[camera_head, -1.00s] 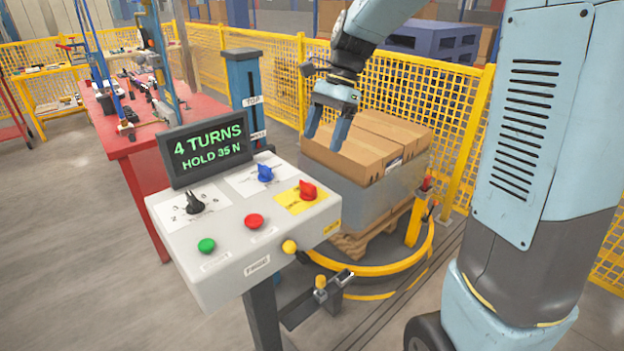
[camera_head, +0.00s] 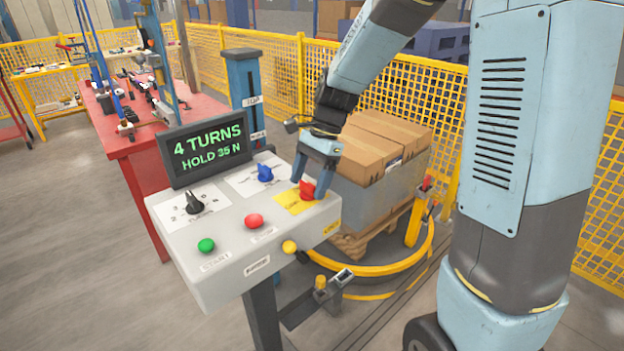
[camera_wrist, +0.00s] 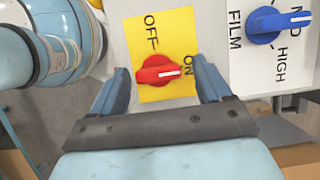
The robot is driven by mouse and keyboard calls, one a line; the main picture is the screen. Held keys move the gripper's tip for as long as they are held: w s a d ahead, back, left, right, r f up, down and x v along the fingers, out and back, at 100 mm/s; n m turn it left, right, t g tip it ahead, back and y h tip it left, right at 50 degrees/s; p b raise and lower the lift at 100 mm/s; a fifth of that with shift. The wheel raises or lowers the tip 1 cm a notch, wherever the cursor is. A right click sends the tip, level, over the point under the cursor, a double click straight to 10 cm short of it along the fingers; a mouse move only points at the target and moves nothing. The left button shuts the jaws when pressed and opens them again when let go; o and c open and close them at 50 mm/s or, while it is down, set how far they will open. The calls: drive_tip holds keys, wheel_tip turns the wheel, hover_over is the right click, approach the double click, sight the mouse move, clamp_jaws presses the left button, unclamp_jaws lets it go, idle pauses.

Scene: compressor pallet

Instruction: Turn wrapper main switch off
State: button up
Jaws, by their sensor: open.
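The red main switch (camera_head: 307,190) sits on a yellow plate at the right of the wrapper's control panel (camera_head: 230,275). In the wrist view the red knob (camera_wrist: 160,70) lies between my gripper's fingers, its white mark pointing to ON; OFF is printed on the plate (camera_wrist: 150,22) to the side. My gripper (camera_head: 309,186) is open, its fingers on either side of the knob. The fingers also show in the wrist view (camera_wrist: 162,84), apart from the knob. I cannot tell how far the fingertips are above the panel.
A blue knob (camera_head: 265,173) marked FILM, a black knob (camera_head: 194,203), a red button (camera_head: 254,221), a green button (camera_head: 206,245) and a yellow button (camera_head: 289,246) share the panel. Wrapped boxes (camera_head: 375,150) stand behind.

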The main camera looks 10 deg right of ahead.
drive_tip(key=c, duration=1)
drive_tip(key=shift+c, duration=0.2)
